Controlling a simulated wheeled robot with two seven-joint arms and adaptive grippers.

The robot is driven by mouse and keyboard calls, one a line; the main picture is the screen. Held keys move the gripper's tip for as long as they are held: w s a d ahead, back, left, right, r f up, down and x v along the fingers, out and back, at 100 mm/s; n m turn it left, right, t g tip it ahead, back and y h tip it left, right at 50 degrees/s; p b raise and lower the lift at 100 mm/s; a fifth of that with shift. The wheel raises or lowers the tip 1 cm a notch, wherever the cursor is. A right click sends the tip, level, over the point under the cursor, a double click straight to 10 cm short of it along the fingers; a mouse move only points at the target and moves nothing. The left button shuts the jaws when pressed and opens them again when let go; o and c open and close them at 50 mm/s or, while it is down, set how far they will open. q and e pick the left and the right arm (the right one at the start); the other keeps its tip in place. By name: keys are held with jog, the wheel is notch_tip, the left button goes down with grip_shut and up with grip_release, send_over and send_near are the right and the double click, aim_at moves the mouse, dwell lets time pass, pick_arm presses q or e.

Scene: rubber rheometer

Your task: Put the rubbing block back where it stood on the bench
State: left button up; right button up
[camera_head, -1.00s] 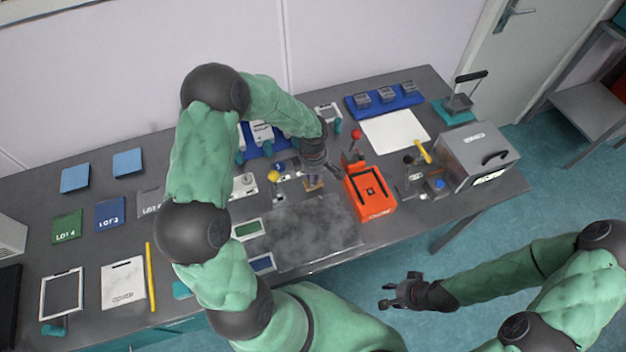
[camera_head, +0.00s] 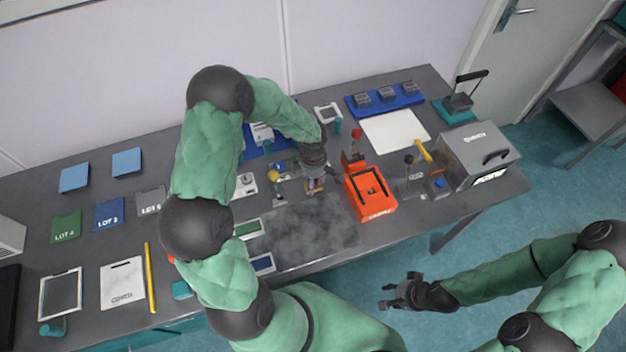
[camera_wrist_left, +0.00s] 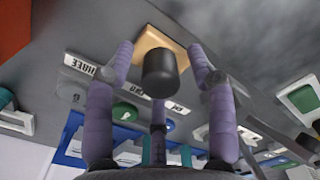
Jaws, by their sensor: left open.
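The rubbing block, a tan wooden base (camera_wrist_left: 152,42) with a black cylindrical knob (camera_wrist_left: 159,75), is on the grey bench top. In the head view its tan edge (camera_head: 314,189) shows just below my left gripper (camera_head: 313,181). In the left wrist view the fingers of my left gripper (camera_wrist_left: 163,56) are spread on either side of the knob, with gaps beside it. A third finger shows behind the knob. My right gripper (camera_head: 396,292) is open and empty, low in front of the bench.
A mottled grey patch (camera_head: 305,238) lies in front of the block. An orange device (camera_head: 371,194) stands close to its right. Small knobs and frames (camera_head: 278,172) are on its left. A grey instrument box (camera_head: 476,154) stands at the right end of the bench (camera_head: 225,300).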

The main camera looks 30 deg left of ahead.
pick_arm(q)
notch_tip(320, 180, up, 12)
jog(key=p, duration=0.1)
jog(key=shift+r, duration=0.15)
dwell(0.3)
